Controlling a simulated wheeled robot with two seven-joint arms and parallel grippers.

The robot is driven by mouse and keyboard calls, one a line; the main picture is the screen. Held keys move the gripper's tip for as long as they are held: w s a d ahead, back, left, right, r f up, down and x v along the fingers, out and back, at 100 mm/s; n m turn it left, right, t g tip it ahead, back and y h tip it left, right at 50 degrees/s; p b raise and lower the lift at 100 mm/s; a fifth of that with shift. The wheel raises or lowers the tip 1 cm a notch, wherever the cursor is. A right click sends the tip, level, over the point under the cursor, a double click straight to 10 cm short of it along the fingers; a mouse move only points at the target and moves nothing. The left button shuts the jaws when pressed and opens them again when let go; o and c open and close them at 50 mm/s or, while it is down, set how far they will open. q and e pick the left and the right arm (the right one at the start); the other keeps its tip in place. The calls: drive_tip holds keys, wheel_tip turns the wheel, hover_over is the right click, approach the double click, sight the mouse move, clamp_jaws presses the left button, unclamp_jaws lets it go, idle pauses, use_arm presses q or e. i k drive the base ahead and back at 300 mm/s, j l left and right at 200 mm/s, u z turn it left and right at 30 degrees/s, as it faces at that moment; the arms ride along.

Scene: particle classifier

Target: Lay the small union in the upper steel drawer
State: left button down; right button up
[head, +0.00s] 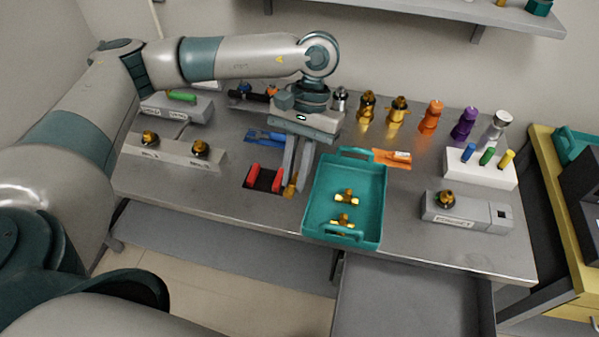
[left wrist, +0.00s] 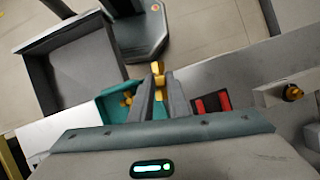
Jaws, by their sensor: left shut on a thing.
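My left gripper (head: 292,180) is shut on a small brass fitting, the small union (head: 290,189), and holds it just left of the teal tray, over the table. In the left wrist view the union (left wrist: 158,74) sticks out past the fingertips (left wrist: 160,92). The steel drawer (head: 408,296) is pulled out below the table's front edge, right of the gripper; its visible floor is bare. It also shows in the left wrist view (left wrist: 82,72), at the upper left. My right gripper is not in view.
The teal tray (head: 318,205) with two brass fittings (head: 347,196) stands between gripper and drawer. Red-and-black parts (head: 264,178) lie left of the gripper. A grey block (head: 467,213) stands at the right. Several coloured fittings (head: 431,117) line the back.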

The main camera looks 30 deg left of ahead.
sight(387, 298)
drive_tip(key=l+u, duration=0.25)
drive_tip(key=l, duration=0.35)
drive_tip(key=k+l+u, duration=0.1)
drive_tip(key=l+u, duration=0.15)
drive_tip(key=l, duration=0.3)
drive_tip(key=k+l+u, duration=0.1)
drive_tip(key=l+u, duration=0.15)
drive_tip(key=l, duration=0.35)
